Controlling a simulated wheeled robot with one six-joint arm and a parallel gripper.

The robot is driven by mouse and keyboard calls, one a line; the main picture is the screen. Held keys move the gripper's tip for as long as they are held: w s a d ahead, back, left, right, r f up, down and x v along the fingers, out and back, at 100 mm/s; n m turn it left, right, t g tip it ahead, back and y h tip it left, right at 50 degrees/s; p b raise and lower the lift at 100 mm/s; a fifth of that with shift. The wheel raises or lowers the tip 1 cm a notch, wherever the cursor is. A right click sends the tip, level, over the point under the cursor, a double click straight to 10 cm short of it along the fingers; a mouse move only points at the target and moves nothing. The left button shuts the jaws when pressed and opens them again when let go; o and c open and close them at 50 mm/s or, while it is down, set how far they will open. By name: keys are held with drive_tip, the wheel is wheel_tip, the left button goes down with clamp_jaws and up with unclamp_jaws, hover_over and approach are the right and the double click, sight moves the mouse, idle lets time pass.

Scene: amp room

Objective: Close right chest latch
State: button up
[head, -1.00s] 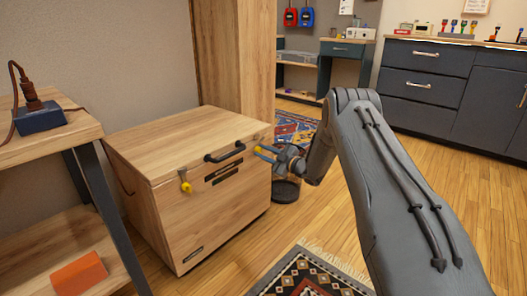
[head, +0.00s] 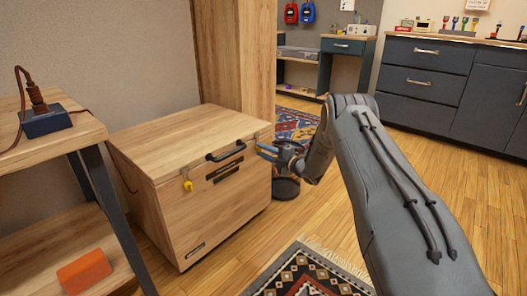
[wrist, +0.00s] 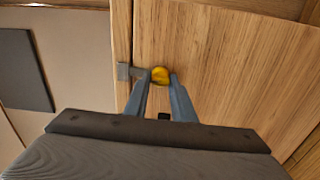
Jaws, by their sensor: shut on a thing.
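The wooden chest (head: 215,210) stands on the floor with its lid down. A left latch with a yellow knob (head: 188,186) hangs on its front below the lid edge. The right latch's yellow knob (wrist: 160,75) and grey metal plate (wrist: 126,71) show in the wrist view, at the seam between lid and front. My gripper (head: 260,150) is at the chest's front right corner. In the wrist view my gripper (wrist: 160,80) has its blue fingers on either side of the yellow knob, shut on it. The head view does not show the right latch clearly.
A black handle (head: 226,152) sits on the chest front between the latches. A wooden shelf table (head: 60,140) stands close at left. A dark round object (head: 286,188) is on the floor behind my gripper. A patterned rug (head: 305,275) lies in front, with bare floor around it.

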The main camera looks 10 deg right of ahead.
drive_tip(key=shift+d+n, duration=0.15)
drive_tip(key=shift+n, duration=0.25)
drive_tip(key=o, duration=1)
drive_tip(key=p+v, duration=0.2)
drive_tip(key=v, duration=0.5)
drive_tip(key=shift+s+d+p, duration=0.15)
drive_tip(key=shift+s+p, duration=0.15)
